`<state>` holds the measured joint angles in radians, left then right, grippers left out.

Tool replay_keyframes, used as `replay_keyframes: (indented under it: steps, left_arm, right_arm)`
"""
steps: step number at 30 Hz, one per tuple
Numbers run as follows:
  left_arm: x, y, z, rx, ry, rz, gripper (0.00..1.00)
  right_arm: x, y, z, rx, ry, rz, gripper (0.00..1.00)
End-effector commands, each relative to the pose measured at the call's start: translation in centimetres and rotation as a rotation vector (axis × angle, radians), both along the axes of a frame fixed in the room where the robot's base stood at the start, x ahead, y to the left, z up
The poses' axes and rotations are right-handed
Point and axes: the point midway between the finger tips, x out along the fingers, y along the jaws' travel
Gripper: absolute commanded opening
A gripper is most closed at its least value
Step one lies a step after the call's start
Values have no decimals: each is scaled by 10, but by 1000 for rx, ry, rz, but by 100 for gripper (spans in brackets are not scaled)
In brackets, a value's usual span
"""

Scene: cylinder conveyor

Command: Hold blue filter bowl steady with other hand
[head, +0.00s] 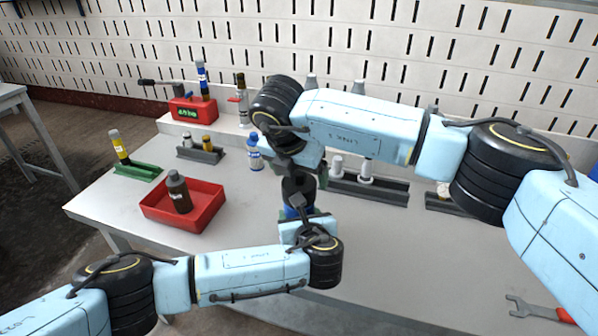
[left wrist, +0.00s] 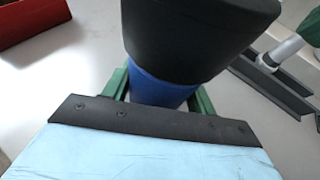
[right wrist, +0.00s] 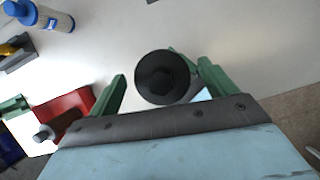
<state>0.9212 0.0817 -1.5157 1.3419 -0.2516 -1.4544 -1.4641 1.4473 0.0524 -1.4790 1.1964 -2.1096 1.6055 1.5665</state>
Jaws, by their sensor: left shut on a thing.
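The blue filter bowl (left wrist: 160,91) sits under a wide black filter head (left wrist: 190,40) in the left wrist view. The head view shows only a sliver of the bowl (head: 291,212) below the black head (head: 298,187). My left gripper (left wrist: 160,98) is shut on the blue bowl, with a green finger on either side. My right gripper (right wrist: 165,88) is above the filter, its green fingers apart. In the right wrist view the round black top (right wrist: 163,78) lies between these fingers, with a clear gap at the left finger. Contact at the right finger is unclear.
A red tray (head: 154,212) with a dark bottle (head: 179,192) stands to the left. A blue-capped bottle (head: 255,152) and dark racks (head: 375,189) stand behind. A wrench (head: 540,310) lies at the front right. The table between is mostly bare.

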Motion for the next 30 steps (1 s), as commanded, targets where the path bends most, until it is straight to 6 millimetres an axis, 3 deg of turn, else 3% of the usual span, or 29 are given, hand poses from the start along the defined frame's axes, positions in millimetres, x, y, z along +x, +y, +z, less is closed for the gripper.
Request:
replay_keyframes:
  steps: [7, 16, 30]
  left_arm:
    - [0, 0, 0, 0, 0, -1, 30]
    - [0, 0, 0, 0, 0, -1, 30]
    - [0, 0, 0, 0, 0, -1, 30]
  right_arm:
    - [0, 0, 3, 0, -1, 0, 84]
    - [0, 0, 25, 0, 0, 0, 84]
    - [0, 0, 21, -1, 0, 0, 84]
